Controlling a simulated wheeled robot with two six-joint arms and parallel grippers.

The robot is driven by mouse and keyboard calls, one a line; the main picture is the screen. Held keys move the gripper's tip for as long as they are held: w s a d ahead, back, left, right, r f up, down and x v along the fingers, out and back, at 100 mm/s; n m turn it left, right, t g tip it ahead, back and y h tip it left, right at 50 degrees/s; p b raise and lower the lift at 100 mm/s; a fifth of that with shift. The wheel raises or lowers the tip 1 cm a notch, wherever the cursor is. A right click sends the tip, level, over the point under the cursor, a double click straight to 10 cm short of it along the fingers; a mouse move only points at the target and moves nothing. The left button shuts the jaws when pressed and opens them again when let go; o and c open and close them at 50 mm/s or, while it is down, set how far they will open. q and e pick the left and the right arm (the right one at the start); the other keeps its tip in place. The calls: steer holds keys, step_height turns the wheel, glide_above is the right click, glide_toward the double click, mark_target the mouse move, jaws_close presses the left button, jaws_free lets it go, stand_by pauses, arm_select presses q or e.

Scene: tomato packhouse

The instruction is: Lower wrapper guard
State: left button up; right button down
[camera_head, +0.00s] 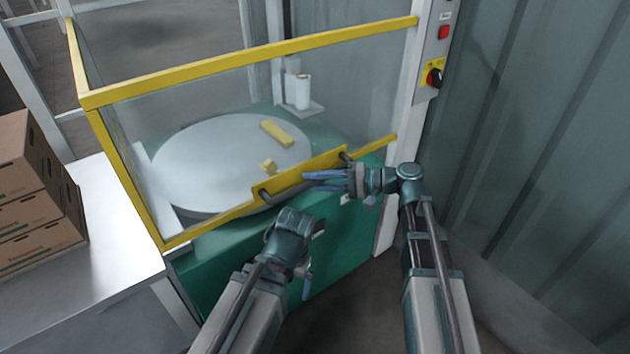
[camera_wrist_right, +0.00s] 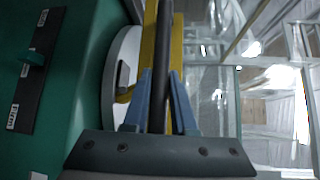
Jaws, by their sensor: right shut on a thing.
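The wrapper guard (camera_head: 250,63) is a clear panel in a yellow frame, standing in front of the round grey turntable (camera_head: 215,150) of the green wrapper (camera_head: 240,258). Its lower yellow rail carries a dark bar handle (camera_head: 290,187). My right gripper (camera_head: 325,180) is shut on the handle near its right part; in the right wrist view the dark bar (camera_wrist_right: 160,85) runs between the blue fingers (camera_wrist_right: 158,105). My left gripper (camera_head: 305,262) is below the handle's left end, apart from it. Its fingers are mostly hidden by its own wrist, so its opening is unclear.
A post at the right carries a red button (camera_head: 444,32) and a red-and-black rotary switch (camera_head: 434,77). Cardboard boxes (camera_head: 35,195) stand on a metal table (camera_head: 105,225) at the left. A corrugated wall (camera_head: 540,130) closes off the right side. Small yellow pieces (camera_head: 276,133) show behind the guard.

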arm_select(q)
step_height(320, 180, down, 4)
steer(key=shift+r+b, duration=0.1)
steer(key=shift+b, duration=1.1)
arm_select(e)
step_height(320, 180, down, 4)
steer(key=shift+s, duration=0.1)
steer(key=c, duration=0.7)
jaws_free()
steer(key=shift+c, duration=0.2)
arm_select(q)
steer(key=shift+r+p, duration=0.9)
steer(key=shift+p, duration=0.1)
arm_select(e)
steer(key=s+d+r, duration=0.2)
steer(key=d, duration=1.1)
steer(key=shift+d, duration=0.25)
